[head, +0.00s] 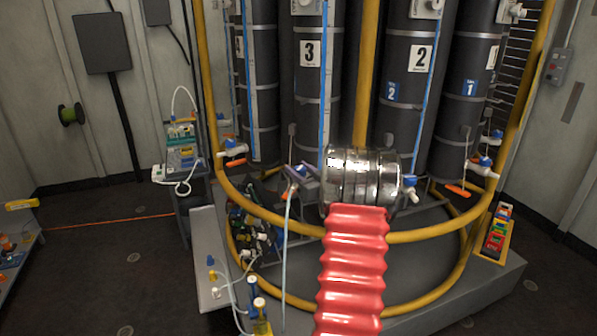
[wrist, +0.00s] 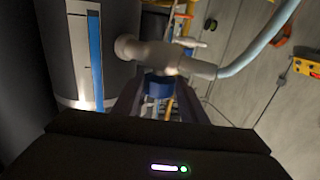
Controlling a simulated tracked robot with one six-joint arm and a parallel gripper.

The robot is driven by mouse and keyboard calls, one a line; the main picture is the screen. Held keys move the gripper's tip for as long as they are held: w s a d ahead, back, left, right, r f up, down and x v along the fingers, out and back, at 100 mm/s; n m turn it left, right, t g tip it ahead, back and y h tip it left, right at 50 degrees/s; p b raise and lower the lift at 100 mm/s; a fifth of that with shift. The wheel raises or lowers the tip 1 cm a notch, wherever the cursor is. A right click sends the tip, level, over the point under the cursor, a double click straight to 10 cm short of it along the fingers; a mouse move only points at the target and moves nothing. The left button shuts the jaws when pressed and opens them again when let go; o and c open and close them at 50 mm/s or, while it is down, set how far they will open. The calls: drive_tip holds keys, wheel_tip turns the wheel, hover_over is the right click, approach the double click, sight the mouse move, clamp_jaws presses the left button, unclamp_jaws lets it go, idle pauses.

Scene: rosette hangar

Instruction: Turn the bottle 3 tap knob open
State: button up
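Bottle 3 (head: 309,85) is a tall dark cylinder with a white "3" label, standing at the back of the head view. Its tap is low at its front, mostly hidden by my gripper (head: 303,172). In the wrist view the pale tap body (wrist: 165,58) lies sideways, with a light hose on its right end. The blue tap knob (wrist: 158,86) sits between the two dark fingers of my gripper (wrist: 157,103). The fingers flank the knob; I cannot tell whether they touch it.
A yellow ring rail (head: 432,234) curves around the bottles, under my arm. Bottle 2 (head: 410,95) stands to the right. A pale hose (head: 287,250) hangs down from the tap. A grey bench (head: 207,255) with small fittings is at the left. Floor is free farther left.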

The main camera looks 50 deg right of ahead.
drive_tip(key=o, duration=0.3)
drive_tip(key=shift+s, duration=0.1)
drive_tip(key=shift+s, duration=0.1)
drive_tip(key=v, duration=1.3)
drive_tip(key=shift+s+a, duration=0.2)
